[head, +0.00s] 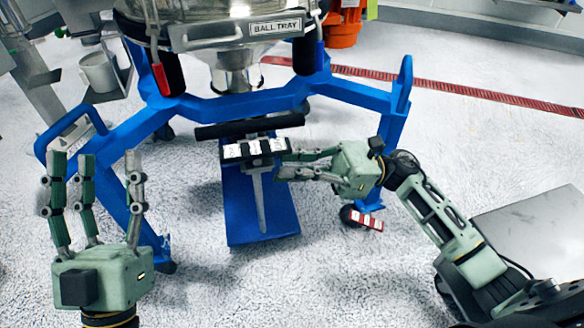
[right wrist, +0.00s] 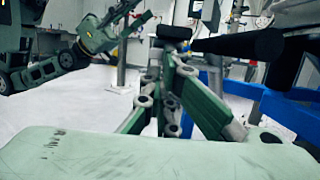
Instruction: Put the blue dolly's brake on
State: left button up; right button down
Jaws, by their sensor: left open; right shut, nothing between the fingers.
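The blue dolly (head: 240,103) is a blue frame on casters that carries a metal vessel. A red-and-white striped tab (head: 362,218) sits low by its right caster (head: 350,214); it looks like a brake pedal, though I cannot tell its position. A black-and-white striped bar (head: 253,149) stands above a blue plate in the middle. My right gripper (head: 287,165) is shut and empty at the right end of this bar; I cannot tell whether they touch. Its fingers also show in the right wrist view (right wrist: 172,100). My left gripper (head: 94,165) is open and empty, in front of the dolly's left leg.
The vessel is labelled BALL TRAY (head: 275,27). A white cup (head: 98,72) stands on a shelf at the left. A black bar (head: 249,126) lies just behind the striped bar. A red floor strip (head: 450,88) runs behind the dolly. Pale floor in front is mostly clear.

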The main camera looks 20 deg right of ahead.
jog(key=shift+d+r+h+p, duration=0.25)
jog(key=shift+r+h+p, duration=0.6)
jog(key=shift+r, duration=0.2)
pick_arm(q)
jog(key=w+f+g+y, duration=0.1)
jog(key=w+f+g, duration=0.1)
jog(key=f, duration=0.4)
jog(key=w+f+g+y+p, duration=0.1)
jog(key=w+f+g, duration=0.2)
jog(key=f+g, duration=0.2)
jog(key=shift+a+f, duration=0.15)
jog(key=shift+f, duration=0.3)
pick_arm(e)
jog(key=shift+d+r+h, duration=0.15)
jog(key=shift+r+h, duration=0.4)
jog(key=shift+h, duration=0.3)
pick_arm(q)
jog(key=shift+r, duration=0.1)
